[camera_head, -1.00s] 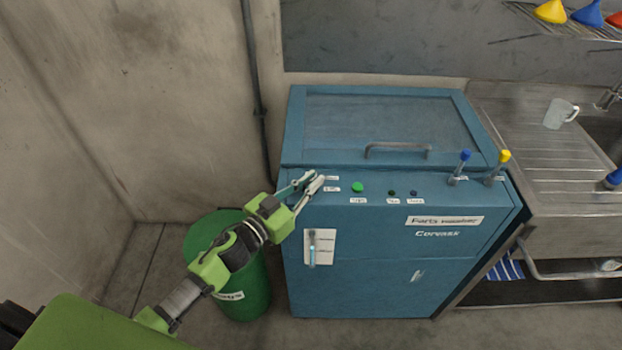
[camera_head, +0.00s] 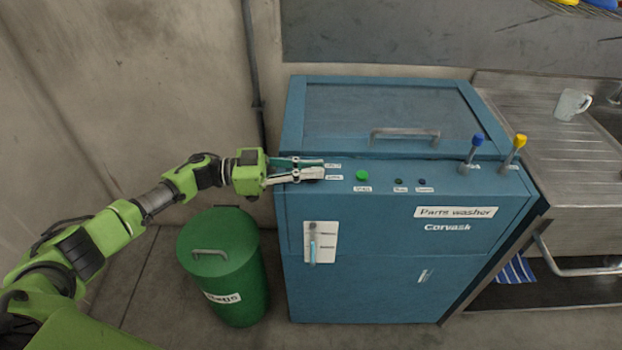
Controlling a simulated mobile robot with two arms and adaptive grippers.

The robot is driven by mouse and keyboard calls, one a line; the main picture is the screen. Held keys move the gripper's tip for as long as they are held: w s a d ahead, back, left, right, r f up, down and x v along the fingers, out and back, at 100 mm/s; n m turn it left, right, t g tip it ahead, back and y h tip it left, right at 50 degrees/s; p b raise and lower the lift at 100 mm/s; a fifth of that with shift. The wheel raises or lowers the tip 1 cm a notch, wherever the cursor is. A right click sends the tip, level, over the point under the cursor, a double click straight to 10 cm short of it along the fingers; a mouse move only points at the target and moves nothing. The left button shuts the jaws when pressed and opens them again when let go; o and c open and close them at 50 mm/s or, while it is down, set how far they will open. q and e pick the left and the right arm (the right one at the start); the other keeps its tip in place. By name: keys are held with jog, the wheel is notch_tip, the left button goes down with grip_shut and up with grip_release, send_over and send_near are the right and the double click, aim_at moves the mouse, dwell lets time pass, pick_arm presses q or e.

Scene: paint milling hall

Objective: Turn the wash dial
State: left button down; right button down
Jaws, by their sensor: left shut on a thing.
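The blue parts washer (camera_head: 375,225) stands against the wall, with its lid down. My left gripper (camera_head: 318,170) is at the left end of the washer's control strip, reaching in from the left. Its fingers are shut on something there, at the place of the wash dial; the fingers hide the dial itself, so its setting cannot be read. Small labels show just right of the fingertips. A green button (camera_head: 362,175) and two small dark indicators (camera_head: 399,181) sit further right on the strip. My right gripper is not in view.
A green lidded bin (camera_head: 232,285) stands left of the washer, below my left arm. Blue-topped (camera_head: 477,140) and yellow-topped (camera_head: 520,141) levers rise at the strip's right end. A lid handle (camera_head: 405,131) lies behind the strip. A sink unit with a mug (camera_head: 572,104) is at right.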

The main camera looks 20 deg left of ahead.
pick_arm(q)
jog(key=shift+f+m+g+b, duration=0.1)
jog(key=shift+m+g+b, duration=0.4)
jog(key=shift+g, duration=0.3)
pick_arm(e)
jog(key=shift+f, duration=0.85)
pick_arm(q)
jog(key=c, duration=2.1)
grip_release()
jog(key=shift+c, duration=0.2)
jog(key=shift+a, duration=0.1)
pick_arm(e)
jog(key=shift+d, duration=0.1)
pick_arm(q)
jog(key=v, duration=1.1)
jog(key=shift+a+f, duration=0.2)
jog(key=shift+a, duration=0.2)
jog(key=shift+s, duration=0.1)
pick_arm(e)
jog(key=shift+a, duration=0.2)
